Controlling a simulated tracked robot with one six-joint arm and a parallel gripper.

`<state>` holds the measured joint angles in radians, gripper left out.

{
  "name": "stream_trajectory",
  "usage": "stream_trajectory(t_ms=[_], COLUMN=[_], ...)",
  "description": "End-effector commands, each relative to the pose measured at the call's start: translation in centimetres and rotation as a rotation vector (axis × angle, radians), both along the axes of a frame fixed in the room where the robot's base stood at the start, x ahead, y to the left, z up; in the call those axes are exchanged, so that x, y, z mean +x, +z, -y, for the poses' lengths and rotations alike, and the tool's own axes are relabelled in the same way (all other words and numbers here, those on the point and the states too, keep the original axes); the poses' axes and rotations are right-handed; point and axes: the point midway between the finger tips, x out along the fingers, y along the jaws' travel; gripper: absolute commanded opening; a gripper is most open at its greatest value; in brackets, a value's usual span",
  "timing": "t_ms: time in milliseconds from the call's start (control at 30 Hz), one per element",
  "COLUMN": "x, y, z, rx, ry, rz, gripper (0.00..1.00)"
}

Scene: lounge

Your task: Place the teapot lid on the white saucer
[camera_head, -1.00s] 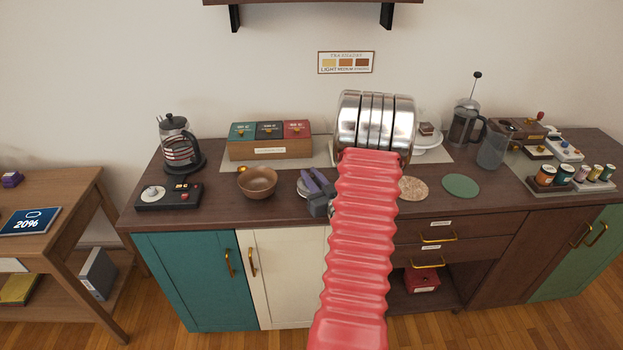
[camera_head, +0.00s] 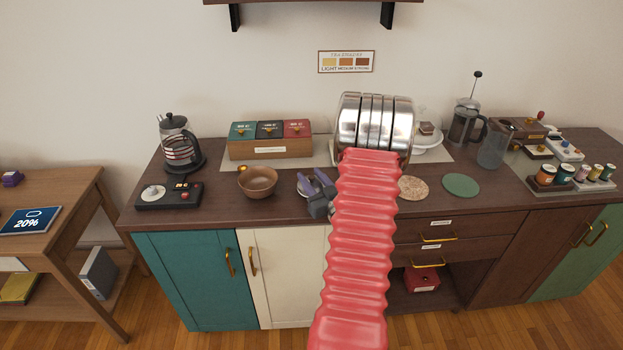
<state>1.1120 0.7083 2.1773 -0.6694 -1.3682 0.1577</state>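My gripper (camera_head: 311,176) is low over the front middle of the counter, just right of the brown bowl. Its two purple fingers point away from me with a gap between them, and I see nothing held in it. A small pale, shiny round thing (camera_head: 302,190) shows partly at the left of the fingers. It may be the white saucer or the lid; I cannot tell which, nor whether the fingers touch it. I cannot make out a teapot; my red arm and silver joint hide the middle of the counter.
A brown bowl (camera_head: 257,182) stands left of my gripper. A box with three coloured lids (camera_head: 270,140) is behind it. A speckled round mat (camera_head: 412,188) and a green one (camera_head: 461,185) lie to the right. A glass pitcher (camera_head: 492,148) stands farther right.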

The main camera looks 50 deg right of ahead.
Motion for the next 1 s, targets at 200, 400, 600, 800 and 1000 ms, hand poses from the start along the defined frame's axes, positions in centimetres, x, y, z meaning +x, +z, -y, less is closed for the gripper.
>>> stream_trajectory(t_ms=[200,400,600,800,1000], x=[-0.8,-3.4,-6.6,-9.3,-10.7], y=[0.1,0.2,0.2,0.2,0.2], z=[-0.3,-1.5,-3.1,-4.5,-5.2], rx=[0.001,0.001,0.001,0.0,0.0], ry=[-0.002,-0.003,-0.004,-0.003,-0.002], rz=[0.0,0.0,0.0,-0.001,0.0], gripper=[0.35,0.35,0.35,0.35,0.35])
